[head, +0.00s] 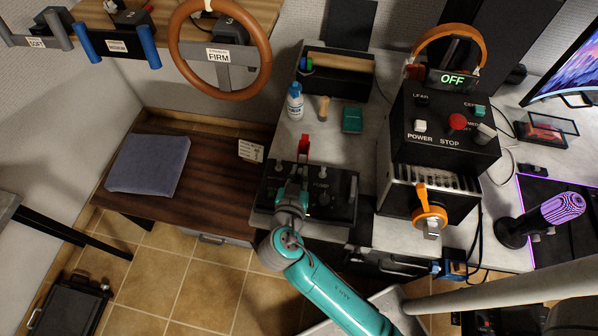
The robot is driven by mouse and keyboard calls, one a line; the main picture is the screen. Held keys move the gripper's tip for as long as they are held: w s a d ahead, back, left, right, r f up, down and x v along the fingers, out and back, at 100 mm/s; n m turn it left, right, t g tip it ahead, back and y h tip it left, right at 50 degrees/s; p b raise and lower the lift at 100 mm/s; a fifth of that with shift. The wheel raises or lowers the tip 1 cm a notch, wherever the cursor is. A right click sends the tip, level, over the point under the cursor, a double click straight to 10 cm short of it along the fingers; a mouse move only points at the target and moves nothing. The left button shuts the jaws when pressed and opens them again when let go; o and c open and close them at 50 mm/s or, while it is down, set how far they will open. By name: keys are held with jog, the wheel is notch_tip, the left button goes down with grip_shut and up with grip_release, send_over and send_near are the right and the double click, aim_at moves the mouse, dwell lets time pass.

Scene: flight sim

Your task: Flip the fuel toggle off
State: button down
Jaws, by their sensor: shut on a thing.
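A black switch panel (342,196) with silver toggles lies at the front edge of the grey worktop. A red upright cover or lever (304,147) stands at its back edge. My gripper (300,178) is low over the left part of the panel, just in front of the red piece, and is shut on what seems to be a toggle there. My fingers hide that toggle and its label. I cannot read which switch is marked fuel, nor tell the position of the held toggle. Other small toggles (323,172) show to the right of my gripper.
A black box (440,130) with POWER, STOP and a green OFF display stands to the right, above a vented unit with an orange handle (429,214). A white-blue bottle (295,101) and teal box (352,119) stand behind the panel. A wooden bench (215,170) is at left.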

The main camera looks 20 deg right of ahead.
dwell(0.3)
jog(key=c, duration=1.2)
grip_release()
jog(key=shift+o, duration=0.2)
jog(key=shift+s, duration=0.1)
jog(key=v, duration=1.1)
jog(key=shift+s+a, duration=0.2)
jog(key=shift+s, duration=0.15)
jog(key=shift+a, duration=0.1)
